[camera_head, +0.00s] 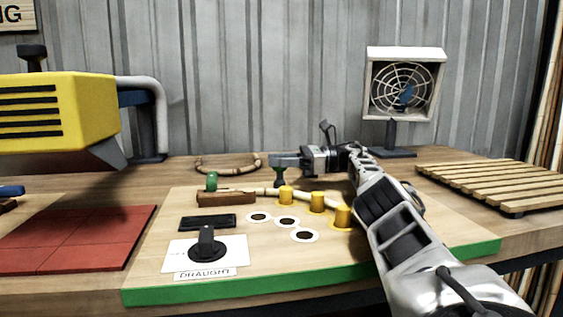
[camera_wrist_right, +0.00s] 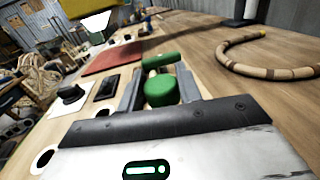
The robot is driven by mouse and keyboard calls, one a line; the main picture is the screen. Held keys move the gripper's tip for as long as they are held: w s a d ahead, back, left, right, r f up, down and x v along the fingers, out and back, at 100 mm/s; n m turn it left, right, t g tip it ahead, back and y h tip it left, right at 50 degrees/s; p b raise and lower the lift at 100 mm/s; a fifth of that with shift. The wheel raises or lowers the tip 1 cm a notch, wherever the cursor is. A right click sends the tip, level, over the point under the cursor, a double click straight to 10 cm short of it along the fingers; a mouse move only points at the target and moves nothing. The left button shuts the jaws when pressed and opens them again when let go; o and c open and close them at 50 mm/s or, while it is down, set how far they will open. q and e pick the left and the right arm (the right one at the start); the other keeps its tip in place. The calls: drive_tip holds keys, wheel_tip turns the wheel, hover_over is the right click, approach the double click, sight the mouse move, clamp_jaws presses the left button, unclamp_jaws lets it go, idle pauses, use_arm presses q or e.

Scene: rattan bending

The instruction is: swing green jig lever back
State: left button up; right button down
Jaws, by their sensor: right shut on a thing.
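My right gripper (camera_head: 279,162) reaches in from the right over the back of the jig board (camera_head: 375,262). It is shut on the green lever knob (camera_head: 278,171), which stands on a dark post at the board's back. In the right wrist view the green knob (camera_wrist_right: 160,91) sits between the fingers. A second green knob (camera_head: 211,181) stands by a brown wooden block (camera_head: 226,199) at the board's left; it looks elongated in the wrist view (camera_wrist_right: 161,60). A straight-to-bent rattan rod (camera_head: 300,194) runs from the block along yellow pegs (camera_head: 316,202). My left gripper is out of view.
A curved rattan piece (camera_head: 228,170) lies behind the board. A fan (camera_head: 404,88) and a slatted rack (camera_head: 495,180) stand right. A yellow machine (camera_head: 58,112) and red mat (camera_head: 75,240) are left. A black dial (camera_head: 206,245) is at the board's front.

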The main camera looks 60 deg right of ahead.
drive_tip(key=shift+r, duration=0.1)
drive_tip(key=c, duration=1)
unclamp_jaws()
drive_tip(key=shift+o, duration=0.2)
